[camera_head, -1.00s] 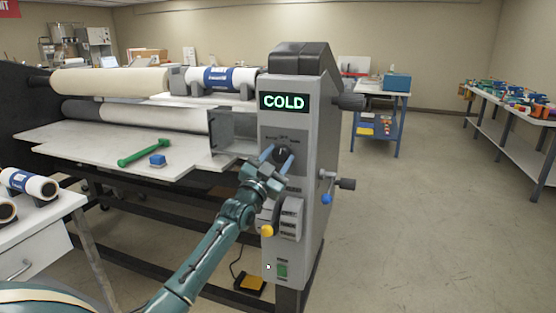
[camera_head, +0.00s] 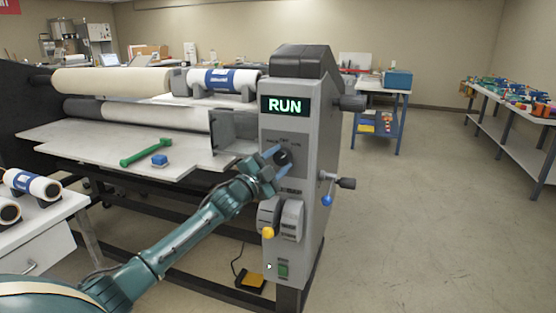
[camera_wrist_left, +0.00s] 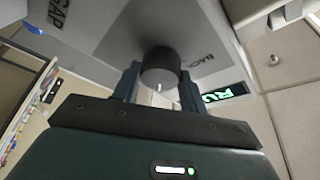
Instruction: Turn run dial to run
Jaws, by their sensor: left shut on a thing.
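The run dial (camera_head: 284,157) is a black round knob on the front of the grey laminator's control column (camera_head: 301,126). The display (camera_head: 285,105) above it reads RUN in green. My left gripper (camera_head: 277,155) is at the dial, its blue fingers shut on it. In the left wrist view the black dial (camera_wrist_left: 160,66) sits between the two fingers (camera_wrist_left: 158,84). Part of the label "BAC" shows beside it. The dial's pointer is hard to make out. My right gripper is not in view.
Floor at right is clear.

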